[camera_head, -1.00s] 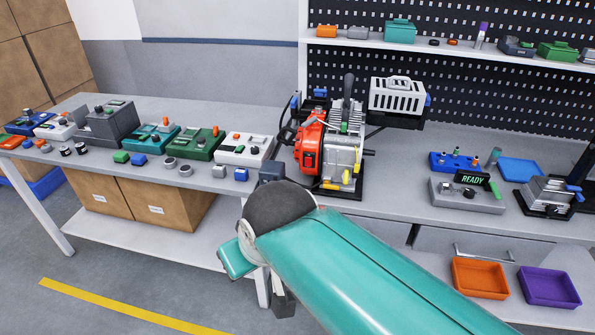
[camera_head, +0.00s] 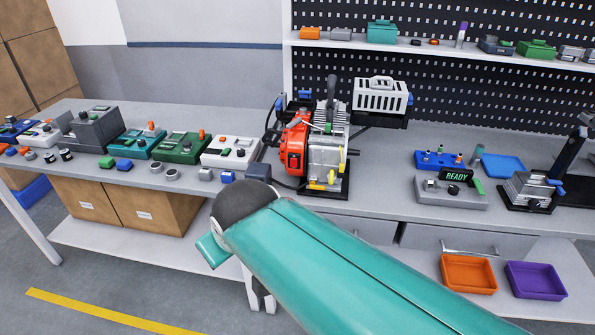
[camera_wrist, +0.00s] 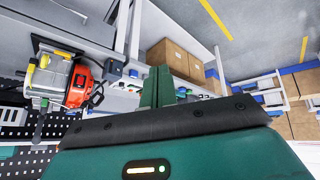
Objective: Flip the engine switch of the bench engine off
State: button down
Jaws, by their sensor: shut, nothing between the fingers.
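The bench engine (camera_head: 325,150) stands on the workbench, with a red housing (camera_head: 295,145) at its left and a grey finned body. A small dark feature on the red front may be the switch, but its setting cannot be read. In the wrist view the engine (camera_wrist: 80,82) appears upside down at the left. My gripper (camera_wrist: 165,82) shows there as green fingers, shut and empty, apart from the engine and pointing away to its right. In the head view my teal arm reaches in front of the bench, below and left of the engine, and largely hides the gripper.
Several control boxes, including a white one (camera_head: 230,150) and a green one (camera_head: 184,147), line the bench left of the engine. A READY display unit (camera_head: 450,195) stands right. Orange (camera_head: 469,275) and purple (camera_head: 535,281) trays sit lower right. A pegboard and shelf rise behind.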

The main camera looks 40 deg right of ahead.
jog(key=w+d+f+n+t+h, duration=0.1)
jog(key=w+d+n+h, duration=0.1)
jog(key=w+d, duration=0.35)
jog(key=w+d+f+n+t+h, duration=0.1)
jog(key=w+d+t, duration=0.15)
jog(key=d, duration=0.55)
jog(key=w+d+f+n+t, duration=0.1)
jog(key=w+d+f+n, duration=0.15)
jog(key=d, duration=0.35)
jog(key=w+d+f+n+t, duration=0.1)
jog(key=d+f+n+t, duration=0.1)
jog(key=d+n, duration=0.3)
jog(key=s+d+f+n+t+y, duration=0.2)
jog(key=s+d+f+n+t, duration=0.1)
jog(key=s+d+f+n, duration=0.1)
jog(key=shift+s+d+f, duration=0.15)
jog(key=shift+d+f, duration=0.3)
jog(key=shift+d, duration=0.15)
jog(key=shift+t, duration=0.25)
send_near(291, 165)
jog(key=w+a, duration=0.3)
jog(key=w+d, duration=0.3)
jog(key=shift+d+f, duration=0.25)
jog(key=shift+d, duration=0.05)
jog(key=shift+n, duration=0.25)
